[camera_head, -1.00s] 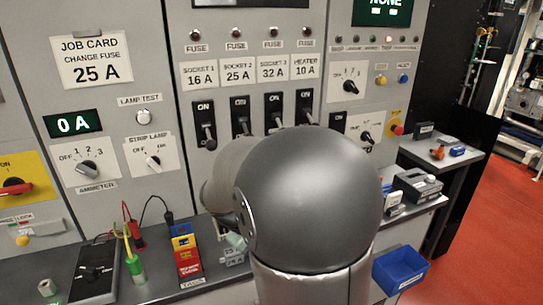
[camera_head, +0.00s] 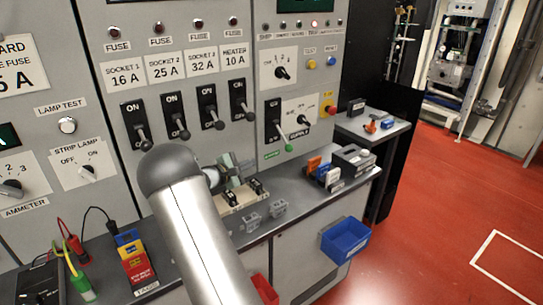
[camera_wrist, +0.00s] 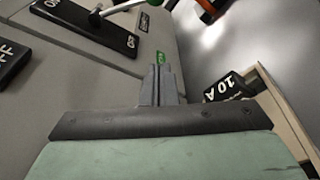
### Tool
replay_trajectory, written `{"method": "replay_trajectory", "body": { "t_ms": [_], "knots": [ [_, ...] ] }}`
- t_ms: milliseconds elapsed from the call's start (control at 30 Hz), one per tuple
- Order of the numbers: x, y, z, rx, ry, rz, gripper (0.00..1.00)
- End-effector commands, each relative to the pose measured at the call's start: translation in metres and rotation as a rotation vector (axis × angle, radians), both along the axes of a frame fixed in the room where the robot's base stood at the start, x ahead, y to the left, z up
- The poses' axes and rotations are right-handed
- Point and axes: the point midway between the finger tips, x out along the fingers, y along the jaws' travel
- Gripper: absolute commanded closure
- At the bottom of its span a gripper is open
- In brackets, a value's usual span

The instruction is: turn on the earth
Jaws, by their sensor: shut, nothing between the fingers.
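The switch with a green-tipped lever (camera_head: 289,148) sits on a black plate (camera_head: 272,115) at the right of the panel. My gripper (camera_wrist: 160,75) is shut and empty, apart from the lever. In the head view my gripper (camera_head: 246,168) is low, left of the switch, partly hidden by my arm.
Four black breaker levers (camera_head: 208,108) hang down to the left. A 10 A fuse block (camera_wrist: 225,90) is close right of my fingers in the wrist view. Fuse holders (camera_head: 242,195) crowd the bench below. A blue bin (camera_head: 346,240) hangs in front.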

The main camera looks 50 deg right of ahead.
Motion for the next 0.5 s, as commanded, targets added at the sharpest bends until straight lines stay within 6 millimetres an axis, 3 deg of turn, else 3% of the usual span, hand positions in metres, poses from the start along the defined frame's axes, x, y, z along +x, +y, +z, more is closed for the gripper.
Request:
{"method": "replay_trajectory", "body": {
  "t_ms": [167,500],
  "knots": [
    [-0.002,-0.021,-0.002,0.001,0.001,-0.004,1.00],
    [-0.006,-0.092,-0.011,0.002,0.000,-0.004,1.00]
  ]
}}
